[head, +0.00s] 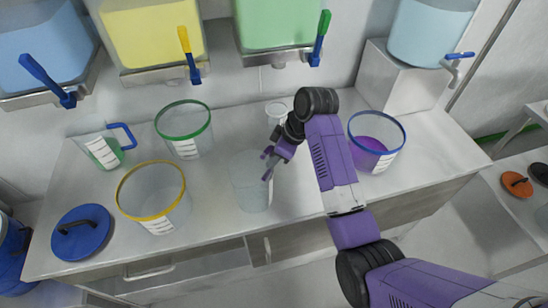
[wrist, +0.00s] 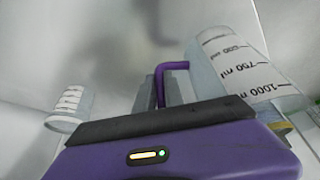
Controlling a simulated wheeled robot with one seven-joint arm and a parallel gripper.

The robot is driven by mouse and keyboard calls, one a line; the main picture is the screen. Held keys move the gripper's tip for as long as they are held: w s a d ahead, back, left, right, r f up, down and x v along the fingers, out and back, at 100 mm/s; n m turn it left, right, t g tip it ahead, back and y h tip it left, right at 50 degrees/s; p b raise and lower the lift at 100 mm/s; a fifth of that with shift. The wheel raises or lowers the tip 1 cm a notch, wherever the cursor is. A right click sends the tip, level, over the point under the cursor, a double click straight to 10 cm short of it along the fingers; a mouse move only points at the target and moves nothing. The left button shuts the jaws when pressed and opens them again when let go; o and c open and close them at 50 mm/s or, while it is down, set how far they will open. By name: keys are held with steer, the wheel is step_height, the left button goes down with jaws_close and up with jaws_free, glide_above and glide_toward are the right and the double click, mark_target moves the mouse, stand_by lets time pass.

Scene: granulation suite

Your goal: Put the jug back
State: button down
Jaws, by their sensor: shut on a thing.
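My gripper (head: 270,164) is shut on the purple handle of a clear jug (head: 250,184), near the middle of the bench. In the wrist view the grey fingers (wrist: 163,88) close around the handle, and the jug (wrist: 238,68) shows black millilitre marks. The jug looks upright in the head view. I cannot tell whether its base touches the bench, and no coloured liquid shows in it. A second jug (head: 103,150) with a blue handle and some green liquid stands at the left of the bench.
Several rimmed tubs stand on the bench: green (head: 184,130), yellow (head: 152,197) and blue with purple liquid (head: 375,142). A small clear beaker (head: 277,113) stands behind my gripper. A blue lid (head: 82,233) lies front left. Tanks with taps hang above. The bench's front right (head: 400,187) is clear.

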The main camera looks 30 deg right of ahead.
steer(key=shift+f, duration=0.1)
steer(key=c, duration=1.4)
jaws_free()
steer(key=shift+c, duration=0.2)
steer(key=p+v, duration=0.3)
steer(key=v, duration=0.9)
steer(key=shift+p, duration=0.3)
steer(key=shift+w, duration=0.15)
